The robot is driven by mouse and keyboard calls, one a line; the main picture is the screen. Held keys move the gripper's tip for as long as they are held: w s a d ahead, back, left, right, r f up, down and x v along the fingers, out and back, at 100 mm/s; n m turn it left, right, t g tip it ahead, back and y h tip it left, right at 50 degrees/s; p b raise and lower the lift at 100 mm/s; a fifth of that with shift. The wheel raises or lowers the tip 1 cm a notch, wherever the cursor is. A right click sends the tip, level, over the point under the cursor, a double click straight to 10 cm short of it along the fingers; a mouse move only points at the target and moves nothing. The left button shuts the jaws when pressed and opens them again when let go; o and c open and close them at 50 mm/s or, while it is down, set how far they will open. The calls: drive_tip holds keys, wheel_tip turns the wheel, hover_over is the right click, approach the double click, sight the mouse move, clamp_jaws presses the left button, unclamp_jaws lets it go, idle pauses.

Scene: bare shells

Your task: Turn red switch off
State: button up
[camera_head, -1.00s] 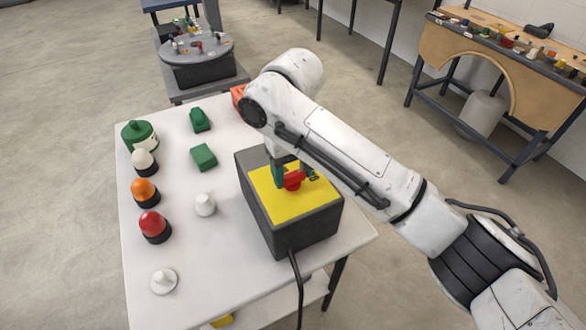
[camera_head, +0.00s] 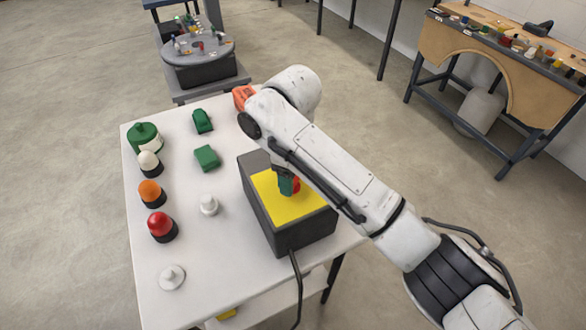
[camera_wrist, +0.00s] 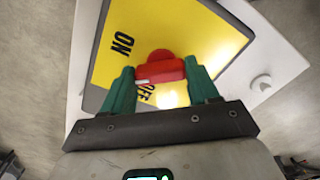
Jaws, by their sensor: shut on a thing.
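The red switch (camera_wrist: 162,68) sits on the yellow panel (camera_wrist: 215,45) of a dark grey box, with "ON" and "OFF" lettering beside it in the wrist view. Part of the red switch (camera_head: 296,187) shows beside my green fingers in the head view. My gripper (camera_wrist: 161,85) has a green finger on each side of the red knob and is shut on it. The white line on the knob lies close to the "OFF" lettering. In the head view my gripper (camera_head: 287,184) is over the panel, and my arm hides part of the box (camera_head: 270,222).
The box stands on a white table (camera_head: 190,285). Left of it are a white knob (camera_head: 208,204), green blocks (camera_head: 206,158), and red, orange and white domes (camera_head: 160,225). A black cable (camera_head: 296,280) hangs over the front edge. A workbench (camera_head: 500,70) stands at the right.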

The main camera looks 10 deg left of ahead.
drive_tip(key=n+p, duration=0.1)
drive_tip(key=n, duration=0.4)
drive_tip(key=shift+a+r+n+p, duration=0.1)
drive_tip(key=shift+n+p, duration=0.2)
drive_tip(key=n, duration=0.5)
drive_tip(key=shift+p, duration=0.35)
drive_tip(key=o, duration=1.1)
drive_tip(key=shift+c, duration=0.2)
wheel_tip(320, 180, up, 11)
drive_tip(key=p, duration=0.1)
drive_tip(key=shift+f, duration=0.2)
